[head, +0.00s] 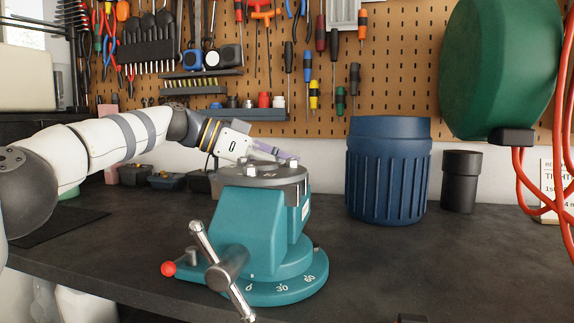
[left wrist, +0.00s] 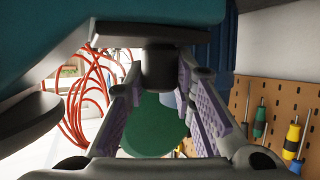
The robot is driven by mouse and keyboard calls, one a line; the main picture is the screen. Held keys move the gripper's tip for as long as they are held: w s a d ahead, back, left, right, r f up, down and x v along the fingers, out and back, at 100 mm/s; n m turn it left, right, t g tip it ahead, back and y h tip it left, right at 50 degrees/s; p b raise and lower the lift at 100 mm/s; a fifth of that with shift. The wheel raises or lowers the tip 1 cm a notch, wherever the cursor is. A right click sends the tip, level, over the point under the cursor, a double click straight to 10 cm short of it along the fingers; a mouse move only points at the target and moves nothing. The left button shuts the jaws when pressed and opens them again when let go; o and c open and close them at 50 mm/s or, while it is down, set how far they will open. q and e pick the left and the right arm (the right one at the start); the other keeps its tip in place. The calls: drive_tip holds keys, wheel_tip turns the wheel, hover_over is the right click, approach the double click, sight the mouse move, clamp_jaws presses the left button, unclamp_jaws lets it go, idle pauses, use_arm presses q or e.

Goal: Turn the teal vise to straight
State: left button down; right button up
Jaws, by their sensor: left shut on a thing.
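The teal vise (head: 245,225) stands upright on the dark bench top, with a round grey plate with bolts on top. Its screw and bar handle (head: 222,272) point toward me and slightly left. Its round base carries a scale reading 0, 30 and 60, and a red-knobbed lever (head: 168,269) sticks out at left. My left gripper (head: 280,153) reaches behind the vise's top. In the left wrist view its purple-padded fingers (left wrist: 160,95) are on either side of a dark post (left wrist: 160,65) under the teal body. The contact is hidden in the head view. My right gripper is out of view.
A blue ribbed bin (head: 388,170) and a dark cup (head: 461,180) stand right of the vise. A green round thing with red hoses (head: 500,65) hangs at upper right. A pegboard of tools (head: 400,60) lines the back. The bench's right front is mostly clear.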

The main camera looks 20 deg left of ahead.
use_arm(q)
drive_tip(key=shift+f, duration=0.2)
drive_tip(key=c, duration=1.3)
unclamp_jaws()
drive_tip(key=shift+r, duration=0.1)
drive_tip(key=v, duration=1.2)
drive_tip(key=shift+d+r, duration=0.1)
